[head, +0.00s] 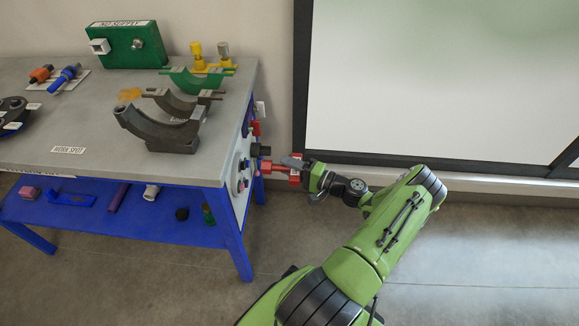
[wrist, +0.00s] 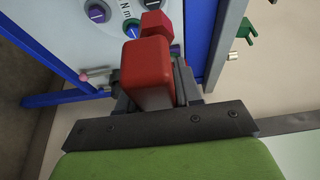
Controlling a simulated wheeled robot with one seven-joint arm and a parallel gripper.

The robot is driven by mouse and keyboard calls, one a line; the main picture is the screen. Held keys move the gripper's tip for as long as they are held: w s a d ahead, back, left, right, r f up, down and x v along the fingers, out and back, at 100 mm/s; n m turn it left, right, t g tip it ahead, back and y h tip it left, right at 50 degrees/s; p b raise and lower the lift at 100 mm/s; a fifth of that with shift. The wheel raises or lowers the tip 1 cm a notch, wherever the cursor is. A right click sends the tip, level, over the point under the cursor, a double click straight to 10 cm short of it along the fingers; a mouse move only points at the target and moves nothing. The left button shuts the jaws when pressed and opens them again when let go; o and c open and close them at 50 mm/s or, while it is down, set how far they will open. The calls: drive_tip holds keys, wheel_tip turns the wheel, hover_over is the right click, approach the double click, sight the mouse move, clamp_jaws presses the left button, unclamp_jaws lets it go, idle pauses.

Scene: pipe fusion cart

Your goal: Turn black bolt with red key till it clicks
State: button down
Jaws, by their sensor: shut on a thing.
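My gripper (head: 296,168) is at the cart's right end panel, shut on a red key (head: 273,167). In the wrist view the key shows as a large red block (wrist: 147,75) between the fingers, with a smaller red part (wrist: 156,22) beyond it, toward the panel. A black bolt-like piece (head: 261,150) sticks out of the panel (head: 240,170) just above the key in the head view. I cannot tell whether the key's far end sits on a bolt, as the key and gripper hide that spot.
The panel carries a purple knob (wrist: 97,11), a green-ringed dial (wrist: 132,28) and a blue knob (wrist: 175,50). Another red piece (head: 256,128) sticks out above. The cart top (head: 110,150) holds clamp halves and a green box (head: 125,45). Floor is clear right of the cart.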

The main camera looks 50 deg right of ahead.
sight(272, 167)
drive_tip(key=shift+s, duration=0.1)
drive_tip(key=shift+w+a+p, duration=0.2)
drive_tip(key=shift+w+a, duration=0.8)
drive_tip(key=shift+w, duration=0.3)
drive_tip(key=shift+w+a+p, duration=0.15)
drive_tip(key=shift+w+a, duration=0.8)
drive_tip(key=shift+w, duration=0.3)
drive_tip(key=shift+w+a, duration=0.15)
drive_tip(key=shift+w, duration=0.05)
drive_tip(key=shift+m+g+p, duration=0.6)
drive_tip(key=shift+m+p, duration=0.5)
drive_tip(key=shift+m, duration=0.3)
drive_tip(key=shift+m+p, duration=0.4)
drive_tip(key=shift+m, duration=0.1)
drive_tip(key=shift+f+m+g+p, duration=0.15)
drive_tip(key=shift+m+g+p, duration=0.15)
drive_tip(key=shift+m+g, duration=0.3)
drive_tip(key=shift+m+g+y+p, duration=0.4)
drive_tip(key=shift+m+g+p, duration=0.2)
drive_tip(key=shift+m, duration=0.5)
drive_tip(key=shift+s, duration=0.1)
